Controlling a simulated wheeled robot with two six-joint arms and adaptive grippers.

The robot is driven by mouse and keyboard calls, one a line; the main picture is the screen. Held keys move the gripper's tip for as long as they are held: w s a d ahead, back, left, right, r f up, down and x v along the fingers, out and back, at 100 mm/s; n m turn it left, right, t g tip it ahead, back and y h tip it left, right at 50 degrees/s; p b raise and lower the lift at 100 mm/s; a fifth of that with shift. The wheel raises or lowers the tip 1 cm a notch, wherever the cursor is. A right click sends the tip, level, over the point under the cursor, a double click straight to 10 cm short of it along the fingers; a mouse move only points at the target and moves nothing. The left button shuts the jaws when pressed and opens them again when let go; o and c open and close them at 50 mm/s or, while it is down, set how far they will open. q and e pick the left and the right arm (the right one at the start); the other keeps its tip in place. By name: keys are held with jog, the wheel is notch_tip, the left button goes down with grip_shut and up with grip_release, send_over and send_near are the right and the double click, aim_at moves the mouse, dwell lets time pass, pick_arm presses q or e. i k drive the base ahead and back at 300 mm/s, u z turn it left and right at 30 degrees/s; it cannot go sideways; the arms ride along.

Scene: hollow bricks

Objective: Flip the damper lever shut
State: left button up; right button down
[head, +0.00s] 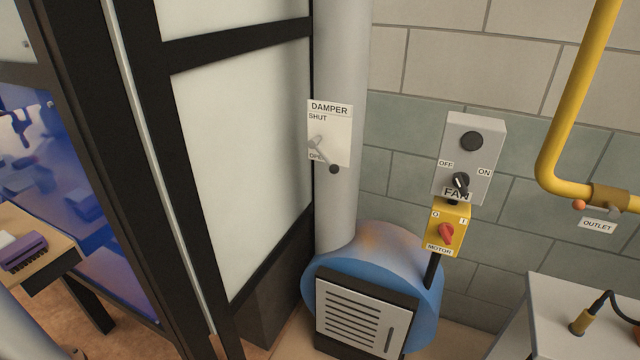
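The damper lever (322,153) is a pale grey handle with a dark round knob (334,169) at its end. It sits on a white plate (338,133) labelled DAMPER, on a grey vertical duct. The lever slants down and to the right, with its knob at the plate's lower edge. It partly covers the OPEN label at the lower left of the plate. The SHUT label is above the lever's pivot. Neither of my grippers is in view.
A blue fan housing (372,262) stands below the duct (342,50). A grey FAN switch box (484,135) and a yellow MOTOR switch (457,219) are to the right. A yellow pipe (566,110) runs at far right. A black-framed panel (245,150) borders the duct's left.

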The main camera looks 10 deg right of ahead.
aim_at(313, 143)
jog(key=k, duration=1.05)
jog(key=u, duration=0.45)
jog(key=i, duration=0.55)
jog(key=u, duration=0.65)
jog(key=i, duration=1.15)
jog(key=z, duration=0.65)
jog(key=i, duration=0.45)
jog(key=z, duration=0.3)
